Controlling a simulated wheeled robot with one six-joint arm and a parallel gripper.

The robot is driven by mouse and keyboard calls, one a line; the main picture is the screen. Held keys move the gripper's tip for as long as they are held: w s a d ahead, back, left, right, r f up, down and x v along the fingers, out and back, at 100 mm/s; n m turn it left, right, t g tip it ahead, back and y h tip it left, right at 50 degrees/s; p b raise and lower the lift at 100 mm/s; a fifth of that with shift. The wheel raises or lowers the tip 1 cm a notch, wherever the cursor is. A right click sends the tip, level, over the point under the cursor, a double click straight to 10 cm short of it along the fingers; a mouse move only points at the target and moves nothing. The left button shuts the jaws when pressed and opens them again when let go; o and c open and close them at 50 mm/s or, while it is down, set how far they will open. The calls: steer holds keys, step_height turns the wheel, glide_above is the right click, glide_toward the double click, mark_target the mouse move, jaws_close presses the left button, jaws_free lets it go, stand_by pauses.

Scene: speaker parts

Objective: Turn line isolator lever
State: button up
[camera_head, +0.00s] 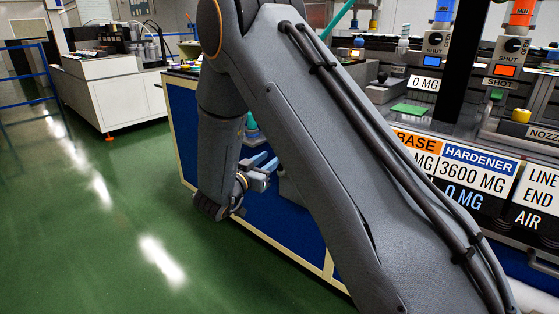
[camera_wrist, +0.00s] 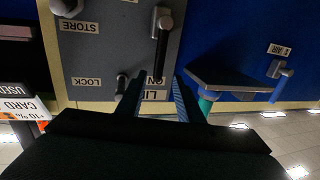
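In the wrist view, which is upside down, the line isolator lever (camera_wrist: 162,45) is a black handle on a silver pivot, mounted on a grey panel (camera_wrist: 112,48). The handle hangs roughly vertically in the picture, its end near a partly hidden label reading "ON" and "LI". My gripper (camera_wrist: 159,82) is open, with one finger on either side of the label area, close to the handle's end. The fingers do not appear to grip the handle; contact cannot be told. In the head view my gripper (camera_head: 262,172) is beside the blue cabinet side, and the lever cannot be made out.
In the wrist view, a dark shelf (camera_wrist: 232,78) and an air lever (camera_wrist: 282,84) are at right. A silver knob (camera_wrist: 66,7) sits by the "STORE" label, and a small fitting (camera_wrist: 121,84) by "LOCK". Green floor (camera_head: 90,210) is clear left of the blue cabinet (camera_head: 290,220).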

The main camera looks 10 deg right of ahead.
mark_target(280, 170)
steer(key=shift+h, duration=0.3)
steer(key=b+x, duration=0.1)
steer(key=x, duration=0.6)
steer(key=shift+w+d+f, duration=0.1)
steer(key=shift+w+d, duration=0.05)
steer(key=shift+d, duration=0.15)
jaws_close()
